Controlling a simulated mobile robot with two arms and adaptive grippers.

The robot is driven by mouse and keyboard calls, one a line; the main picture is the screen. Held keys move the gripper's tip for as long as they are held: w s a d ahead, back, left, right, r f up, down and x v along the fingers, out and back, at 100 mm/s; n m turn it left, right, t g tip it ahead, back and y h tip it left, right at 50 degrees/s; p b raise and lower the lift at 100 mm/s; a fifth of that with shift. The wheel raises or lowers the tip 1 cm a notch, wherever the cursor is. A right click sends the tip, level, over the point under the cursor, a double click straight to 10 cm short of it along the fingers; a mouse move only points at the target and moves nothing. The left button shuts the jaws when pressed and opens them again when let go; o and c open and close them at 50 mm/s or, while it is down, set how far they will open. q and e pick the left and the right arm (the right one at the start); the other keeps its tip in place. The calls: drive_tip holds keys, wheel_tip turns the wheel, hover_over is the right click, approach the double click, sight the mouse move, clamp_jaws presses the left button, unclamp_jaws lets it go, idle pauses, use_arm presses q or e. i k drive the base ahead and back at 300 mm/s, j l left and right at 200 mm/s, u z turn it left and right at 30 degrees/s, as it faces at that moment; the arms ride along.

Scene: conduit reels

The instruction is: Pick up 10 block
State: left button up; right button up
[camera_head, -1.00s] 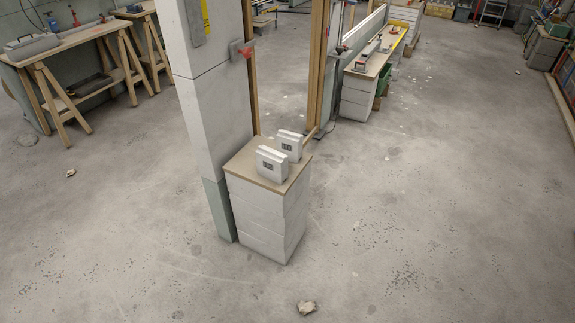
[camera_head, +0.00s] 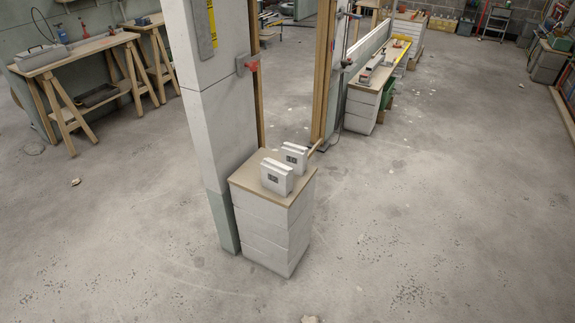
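Two pale grey-white blocks stand upright on the wooden top (camera_head: 247,181) of a white block pedestal. The nearer block (camera_head: 277,178) has a small dark label on its front, too small to read for certain. The farther block (camera_head: 294,157) stands just behind it to the right, also with a dark label, and is partly hidden by the nearer one. I cannot tell from the labels which block is the 10 block. Neither of my grippers shows in the head view.
A white pillar (camera_head: 222,120) rises against the pedestal's left side. Trestle workbenches (camera_head: 75,55) stand at the back left, and another low bench (camera_head: 375,75) stands behind to the right. Floor around the pedestal's front and right is open.

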sight(295, 156)
drive_tip(key=u, duration=0.35)
drive_tip(key=i+l+u, duration=0.15)
drive_tip(key=l+u, duration=0.15)
drive_tip(key=i+l+u, duration=0.1)
drive_tip(key=l+u, duration=0.15)
drive_tip(key=l, duration=0.2)
drive_tip(key=l+u, duration=0.3)
drive_tip(key=i+l, duration=0.05)
drive_tip(key=l, duration=0.05)
